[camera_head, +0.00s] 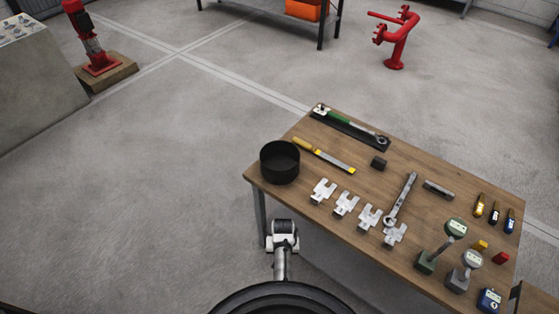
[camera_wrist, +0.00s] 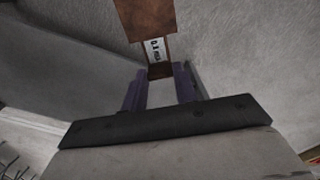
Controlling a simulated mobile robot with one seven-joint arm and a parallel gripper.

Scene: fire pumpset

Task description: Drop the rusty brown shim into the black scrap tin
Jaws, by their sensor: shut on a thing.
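The rusty brown shim (camera_wrist: 146,20) shows in the wrist view, with a white label bearing dark print near its lower end. My gripper (camera_wrist: 159,76) is shut on that end, and the shim sticks out beyond the fingertips. Grey floor lies behind it. The black scrap tin (camera_head: 280,171) is a round, open-topped pot at the table's left corner in the head view. No shim shows in the visible part of its inside. My arm shows below the tin in the head view, outside the table's near edge; the fingers and shim cannot be made out there.
The wooden table (camera_head: 418,182) holds several silver slotted shims (camera_head: 346,203), a yellow-handled file (camera_head: 325,156), a torque wrench (camera_head: 345,124), a spanner (camera_head: 400,199) and dial gauges (camera_head: 456,228). A red pipe stand (camera_head: 396,38) is farther back.

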